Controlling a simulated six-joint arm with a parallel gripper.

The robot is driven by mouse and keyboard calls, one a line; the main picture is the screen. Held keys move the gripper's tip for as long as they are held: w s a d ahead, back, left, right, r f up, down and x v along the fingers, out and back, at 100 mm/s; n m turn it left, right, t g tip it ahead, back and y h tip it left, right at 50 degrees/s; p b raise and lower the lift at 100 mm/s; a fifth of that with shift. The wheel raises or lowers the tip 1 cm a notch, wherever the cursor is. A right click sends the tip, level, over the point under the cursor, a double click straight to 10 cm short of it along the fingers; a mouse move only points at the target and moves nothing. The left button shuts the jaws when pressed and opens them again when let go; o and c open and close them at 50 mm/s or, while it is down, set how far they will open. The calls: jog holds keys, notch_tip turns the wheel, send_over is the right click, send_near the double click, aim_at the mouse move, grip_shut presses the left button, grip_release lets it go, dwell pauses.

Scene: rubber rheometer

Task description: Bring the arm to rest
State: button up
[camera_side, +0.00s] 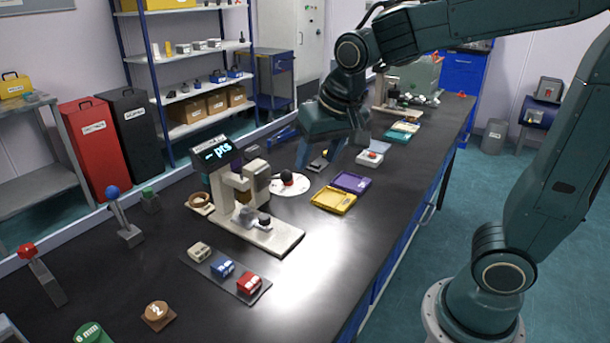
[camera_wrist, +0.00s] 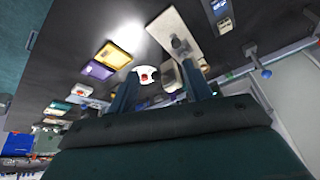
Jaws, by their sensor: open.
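My gripper (camera_side: 317,163) hangs over the black bench with its two fingers pointing down, spread apart. Nothing is seen held between them. In the wrist view the fingers (camera_wrist: 160,88) also stand apart, with a white disc (camera_wrist: 147,74) visible on the bench between them. In the side view this white disc (camera_side: 278,187), with a dark and red piece on it, lies just in front of and left of the gripper. The rheometer (camera_side: 260,232), a cream instrument with a lit display, stands left of the disc. The height of the fingertips above the bench is unclear.
A yellow tray (camera_side: 333,200) and a purple tray (camera_side: 351,182) lie right of the disc. A white tray (camera_side: 370,158) lies behind them. A dark mat (camera_side: 225,283) bears several small blocks. Upright levers (camera_side: 128,232) stand at left. The front right bench top is clear.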

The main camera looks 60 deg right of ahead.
jog(key=s+n+t+y, duration=0.1)
jog(key=s+n, duration=0.4)
jog(key=s, duration=0.9)
jog(key=shift+s+a+r, duration=0.15)
jog(key=shift+s+r, duration=0.1)
jog(key=shift+s, duration=0.15)
